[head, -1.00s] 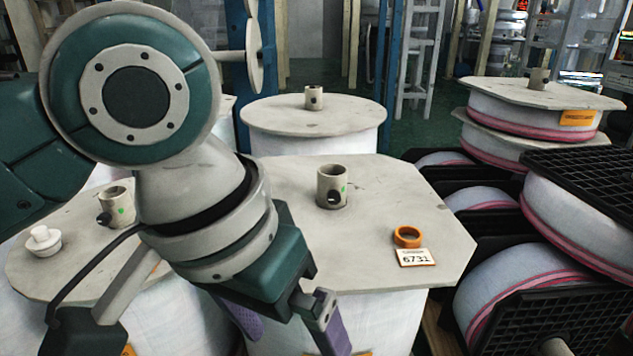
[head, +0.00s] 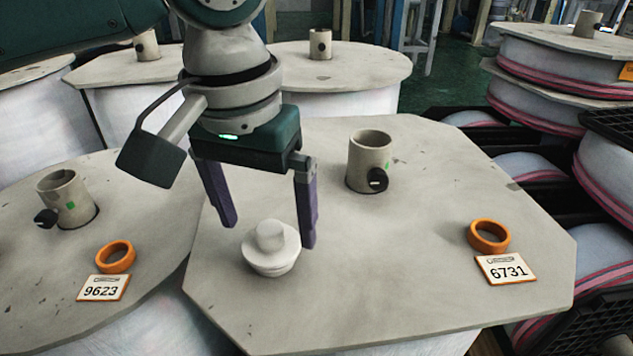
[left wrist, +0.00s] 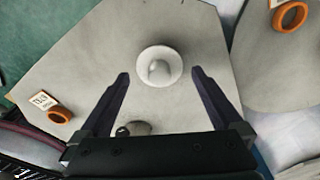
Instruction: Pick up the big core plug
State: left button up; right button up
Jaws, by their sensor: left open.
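A white core plug (head: 270,250) with a wide flange and a round knob sits upright on the grey octagonal spool flange (head: 400,280). It also shows in the left wrist view (left wrist: 159,67), centred just beyond the fingertips. My left gripper (head: 269,233) is open and empty, pointing down, with its purple fingers apart over the plug. In the left wrist view the gripper (left wrist: 160,76) has one finger to each side of the plug's line and does not visibly touch it. My right gripper is not in view.
A grey core tube (head: 369,162) with a black knob stands behind and right of the plug. An orange ring (head: 489,236) and a tag marked 6731 (head: 506,269) lie at the right. A neighbouring spool (head: 140,190) stands close at the left. The flange's front is clear.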

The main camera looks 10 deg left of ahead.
aim_at(268, 229)
pick_arm(q)
jog(key=f, duration=0.1)
jog(key=f+b, duration=0.1)
jog(key=f, duration=0.1)
jog(key=shift+w+d+f, duration=0.1)
jog(key=shift+w+f, duration=0.1)
jog(key=shift+f, duration=0.1)
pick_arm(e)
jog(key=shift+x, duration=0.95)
pick_arm(q)
jog(key=shift+c, duration=0.2)
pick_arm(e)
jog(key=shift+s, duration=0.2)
